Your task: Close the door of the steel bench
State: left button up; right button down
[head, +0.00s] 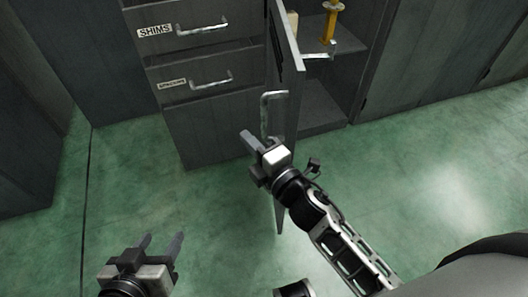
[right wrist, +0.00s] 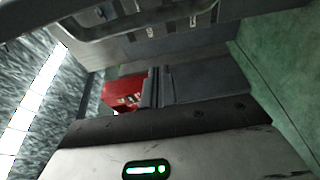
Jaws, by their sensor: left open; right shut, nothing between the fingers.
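The steel bench (head: 215,125) is dark grey, with drawers on its left and an open compartment on its right. Its door (head: 288,60) stands open, swung out towards me, seen nearly edge-on. A bright bar handle (head: 270,112) is on the door's left face. My right gripper (head: 248,142) is shut and empty, just below the handle in the picture. It hides part of the door's lower half; I cannot tell whether it touches. My left gripper (head: 162,245) is open and empty, low at the left over the floor, apart from the bench.
The compartment shelf (head: 345,62) holds a yellow tool (head: 330,22) and a pale object (head: 292,24). Drawers with bar handles are shut, one labelled SHIMS (head: 155,31). A red object (right wrist: 122,95) shows in the right wrist view. Green floor (head: 420,165) is clear at right.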

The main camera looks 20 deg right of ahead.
aim_at(262, 131)
jog(key=shift+w+d, duration=0.65)
jog(key=shift+d, duration=0.15)
jog(key=shift+w+d, duration=0.6)
jog(key=shift+d, duration=0.2)
